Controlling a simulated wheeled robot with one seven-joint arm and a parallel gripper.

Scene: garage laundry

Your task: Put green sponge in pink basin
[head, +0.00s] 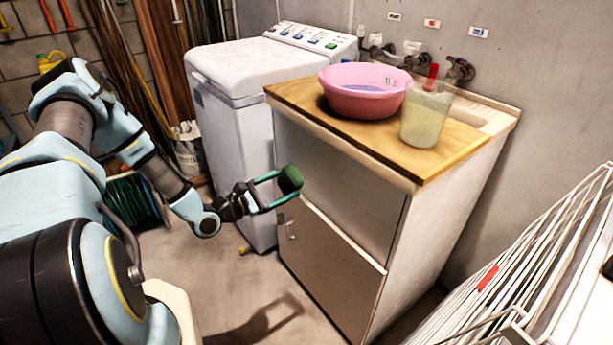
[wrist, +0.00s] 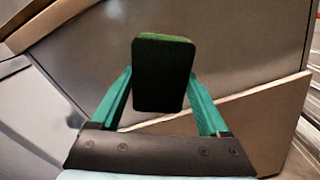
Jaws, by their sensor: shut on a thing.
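The green sponge (head: 290,181) is held between the fingers of my gripper (head: 279,188), in front of the cabinet and below its top. In the wrist view the sponge (wrist: 163,75) looks dark with a green top edge. The teal fingers of my gripper (wrist: 163,95) lie on both sides of it. The pink basin (head: 363,92) stands upright on the wooden cabinet top, higher than the sponge and to its right. Something bluish shows inside the basin, but I cannot tell what it is.
A translucent pitcher (head: 427,112) stands on the wooden top (head: 440,160), right of the basin. Taps (head: 415,58) are on the wall behind. A white washing machine (head: 235,72) stands left of the cabinet (head: 335,200). A white drying rack (head: 540,275) is at the lower right.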

